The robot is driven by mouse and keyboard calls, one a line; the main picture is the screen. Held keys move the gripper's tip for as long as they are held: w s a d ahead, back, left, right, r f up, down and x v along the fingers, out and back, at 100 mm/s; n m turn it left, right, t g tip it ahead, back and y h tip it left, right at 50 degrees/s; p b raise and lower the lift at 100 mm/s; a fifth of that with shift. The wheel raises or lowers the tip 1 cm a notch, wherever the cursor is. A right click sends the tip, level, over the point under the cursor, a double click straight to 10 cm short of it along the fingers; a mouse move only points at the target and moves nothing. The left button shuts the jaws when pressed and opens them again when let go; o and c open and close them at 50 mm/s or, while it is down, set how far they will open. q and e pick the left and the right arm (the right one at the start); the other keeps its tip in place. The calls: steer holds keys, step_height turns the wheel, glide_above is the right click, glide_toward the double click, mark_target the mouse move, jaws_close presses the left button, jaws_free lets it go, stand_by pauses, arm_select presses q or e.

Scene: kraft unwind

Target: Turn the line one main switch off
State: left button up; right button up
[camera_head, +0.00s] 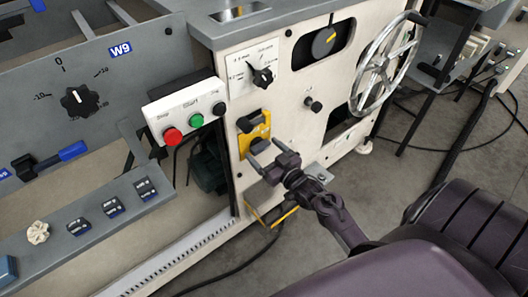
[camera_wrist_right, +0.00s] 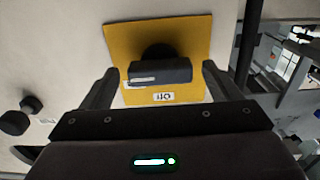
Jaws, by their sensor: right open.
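The main switch is a yellow plate (camera_head: 244,139) with a dark handle, low on the cream machine panel in the head view. In the right wrist view the yellow plate (camera_wrist_right: 185,35) carries a black bar handle (camera_wrist_right: 175,72) that lies crosswise, with a white mark near its left end. A small white label (camera_wrist_right: 163,97) is on the plate. My right gripper (camera_head: 266,154) is in front of the switch. In the wrist view its open fingers (camera_wrist_right: 160,70) stand on either side of the handle, with a gap visible at each end. My left gripper is not in view.
A white button box (camera_head: 186,110) with red, green and black buttons is left of the switch. A black selector knob (camera_head: 262,77) is above it, and a handwheel (camera_head: 382,64) is to the upper right.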

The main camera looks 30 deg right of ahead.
steer(key=shift+w, duration=0.25)
steer(key=shift+c, duration=0.2)
steer(key=c, duration=0.9)
steer(key=shift+c, duration=0.2)
